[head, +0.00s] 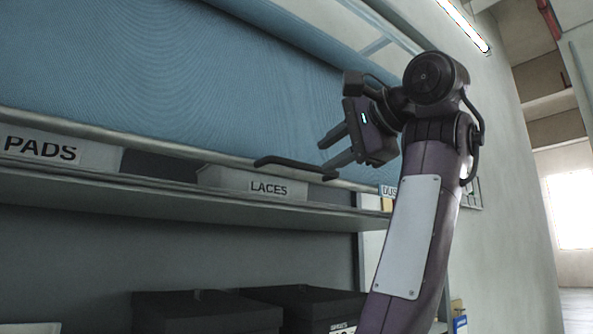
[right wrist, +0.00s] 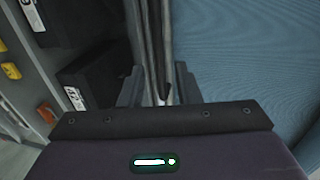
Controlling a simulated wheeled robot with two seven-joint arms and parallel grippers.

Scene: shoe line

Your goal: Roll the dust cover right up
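The dust cover (head: 180,80) is a blue sheet hanging over the upper part of the shelving, with its bottom rail just above the shelf bins. It also fills the right side of the right wrist view (right wrist: 245,50). A black bar handle (head: 290,166) sticks out from the bottom rail. My right gripper (head: 324,155) is open, its two fingers apart, close to the handle's right end. In the right wrist view the fingers (right wrist: 158,90) stand either side of the rail and a dark strip, with no clear contact. My left gripper is not in view.
Below the cover, a shelf (head: 150,192) holds white bins labelled PADS (head: 90,152) and LACES (head: 235,181). Black boxes (head: 205,312) stand lower down. A pale wall (head: 500,150) and open floor lie to the right.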

